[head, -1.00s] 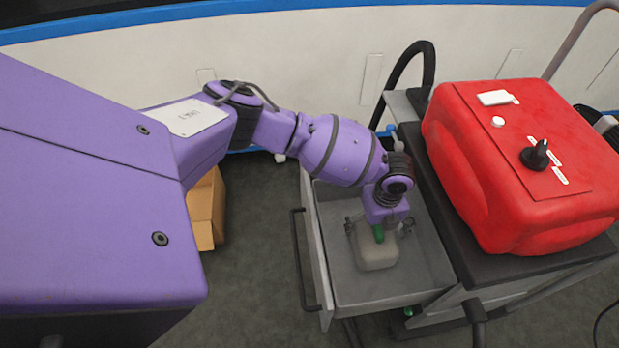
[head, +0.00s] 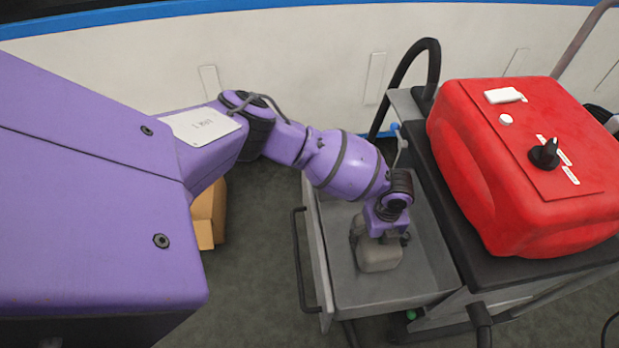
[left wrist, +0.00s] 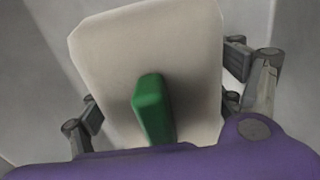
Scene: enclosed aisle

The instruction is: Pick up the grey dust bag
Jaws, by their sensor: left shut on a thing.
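The grey dust bag (head: 379,256) is a pale grey block in the open grey drawer (head: 385,297) of the cart. It fills much of the left wrist view (left wrist: 150,45), where a green piece (left wrist: 152,107) stands up from its top. My left gripper (head: 379,239) points down over the bag and is shut on it. In the left wrist view its fingers lie on either side of the bag. The bag's underside is hidden, so I cannot tell whether it touches the drawer floor. My right gripper is not in view.
A red machine (head: 530,165) with a black knob stands on the cart's dark top, right of the drawer. A black curved handle (head: 412,75) rises behind the drawer. A cardboard box (head: 208,215) is on the floor at left. A white wall (head: 290,65) closes the back.

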